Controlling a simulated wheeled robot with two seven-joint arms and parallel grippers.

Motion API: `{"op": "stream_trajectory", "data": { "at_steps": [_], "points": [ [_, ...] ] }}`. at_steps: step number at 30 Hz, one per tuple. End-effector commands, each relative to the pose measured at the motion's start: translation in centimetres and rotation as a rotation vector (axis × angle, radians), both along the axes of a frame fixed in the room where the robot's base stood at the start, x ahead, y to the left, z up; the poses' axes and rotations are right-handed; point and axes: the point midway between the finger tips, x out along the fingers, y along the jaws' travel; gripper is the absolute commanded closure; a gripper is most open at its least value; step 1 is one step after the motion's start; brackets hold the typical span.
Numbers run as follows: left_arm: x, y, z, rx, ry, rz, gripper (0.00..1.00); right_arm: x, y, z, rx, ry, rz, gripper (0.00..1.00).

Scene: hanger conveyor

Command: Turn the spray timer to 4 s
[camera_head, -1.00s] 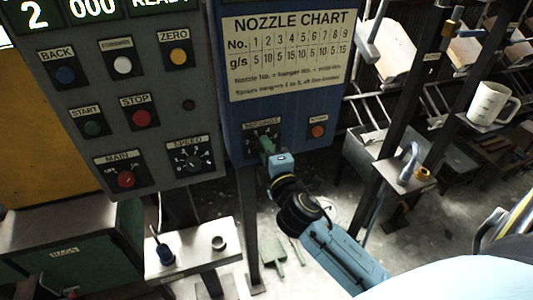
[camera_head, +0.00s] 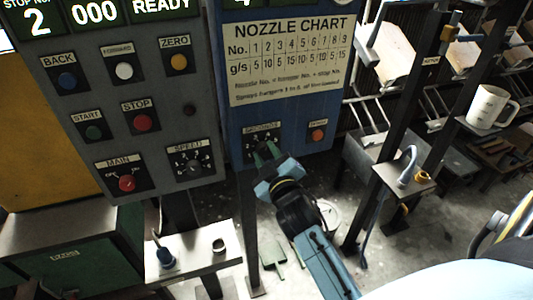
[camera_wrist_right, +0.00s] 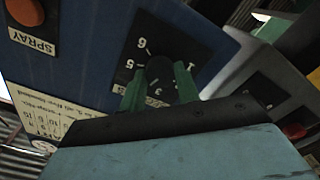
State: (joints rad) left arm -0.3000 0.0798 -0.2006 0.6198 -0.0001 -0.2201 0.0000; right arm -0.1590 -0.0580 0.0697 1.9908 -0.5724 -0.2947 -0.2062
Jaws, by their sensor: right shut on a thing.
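The spray timer is the black dial marked SECONDS (camera_head: 262,131) on the blue panel, below the nozzle chart. My right gripper (camera_head: 268,153) is at it, with its green fingers (camera_wrist_right: 184,82) on either side of the dark knob (camera_wrist_right: 160,72) and shut on it. In the right wrist view the dial's numbers look upside down; 6, 5, 3 and 1 show around the knob. The knob's pointer cannot be made out. My left gripper is not in view.
An orange SPRAY button (camera_head: 317,135) is right of the dial; it also shows in the wrist view (camera_wrist_right: 25,10). A grey panel (camera_head: 205,100) with buttons and knobs adjoins on the left. A shelf with a white mug (camera_head: 487,106) and dark posts stand right.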

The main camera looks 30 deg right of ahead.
Motion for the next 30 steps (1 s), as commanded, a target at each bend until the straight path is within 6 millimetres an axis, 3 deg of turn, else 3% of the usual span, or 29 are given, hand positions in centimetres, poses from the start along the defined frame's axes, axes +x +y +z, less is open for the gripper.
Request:
{"op": "stream_trajectory", "data": {
  "at_steps": [22, 23, 27, 30],
  "points": [
    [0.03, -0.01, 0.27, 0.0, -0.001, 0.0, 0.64, 0.02, -0.02, 0.0, 0.082, -0.02, 0.0, 0.91],
    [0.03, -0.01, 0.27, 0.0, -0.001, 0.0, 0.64, 0.02, -0.02, 0.0, 0.082, -0.02, 0.0, 0.64],
    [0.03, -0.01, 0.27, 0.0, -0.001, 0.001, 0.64, 0.02, -0.01, 0.01, 0.082, -0.02, 0.0, 0.46],
    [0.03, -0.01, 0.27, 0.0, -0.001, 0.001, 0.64, 0.02, 0.0, 0.0, 0.082, -0.02, 0.0, 0.46]
  ]
}}
